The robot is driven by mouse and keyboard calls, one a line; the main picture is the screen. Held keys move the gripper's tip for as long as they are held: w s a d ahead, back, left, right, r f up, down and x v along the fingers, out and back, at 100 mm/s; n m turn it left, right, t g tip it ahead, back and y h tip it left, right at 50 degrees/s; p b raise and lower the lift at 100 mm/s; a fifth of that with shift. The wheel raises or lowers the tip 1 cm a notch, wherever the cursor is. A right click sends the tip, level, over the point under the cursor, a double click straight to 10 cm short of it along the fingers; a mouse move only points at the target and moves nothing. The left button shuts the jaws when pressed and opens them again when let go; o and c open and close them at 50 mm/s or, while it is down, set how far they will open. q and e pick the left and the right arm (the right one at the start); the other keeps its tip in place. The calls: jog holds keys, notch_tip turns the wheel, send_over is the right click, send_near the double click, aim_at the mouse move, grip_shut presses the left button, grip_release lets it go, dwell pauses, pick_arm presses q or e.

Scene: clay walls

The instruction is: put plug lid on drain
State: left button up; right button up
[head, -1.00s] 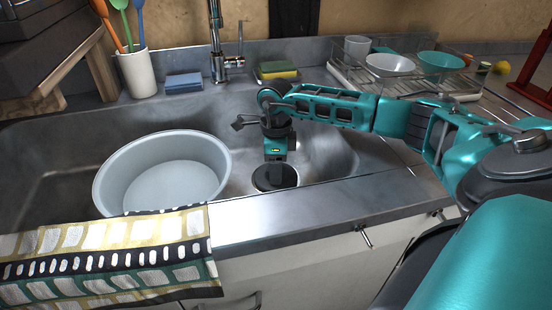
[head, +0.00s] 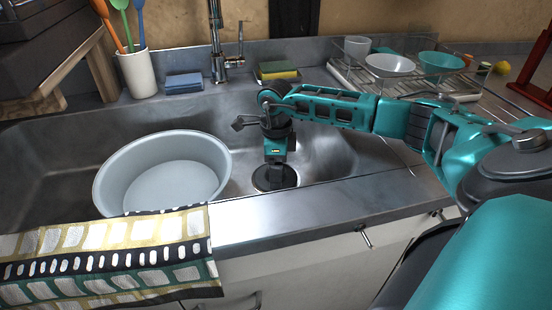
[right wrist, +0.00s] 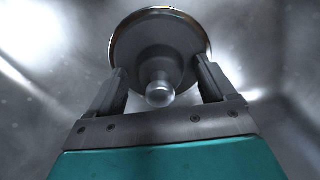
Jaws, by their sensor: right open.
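The plug lid (right wrist: 148,58) is a round dark grey disc with a small pale knob (right wrist: 160,90) in the right wrist view. A thin shiny rim (right wrist: 120,33) rings the disc and appears to be the drain's edge. In the head view the dark round drain area (head: 262,182) is on the sink floor, right of the basin. My right gripper (head: 274,176) points down over it and partly hides it. In the wrist view its fingers (right wrist: 160,85) are apart on either side of the knob, with gaps. My left gripper is out of view.
A large grey basin (head: 165,167) fills the sink's left side. A patterned cloth (head: 110,252) hangs over the front edge. A tap (head: 218,45), a blue sponge (head: 184,82) and a yellow-green sponge (head: 277,71) are behind. A dish rack (head: 405,80) is at right.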

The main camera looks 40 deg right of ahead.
pick_arm(q)
jog(key=p, duration=0.1)
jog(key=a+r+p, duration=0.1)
jog(key=p, duration=0.1)
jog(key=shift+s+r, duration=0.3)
pick_arm(e)
notch_tip(320, 180, up, 13)
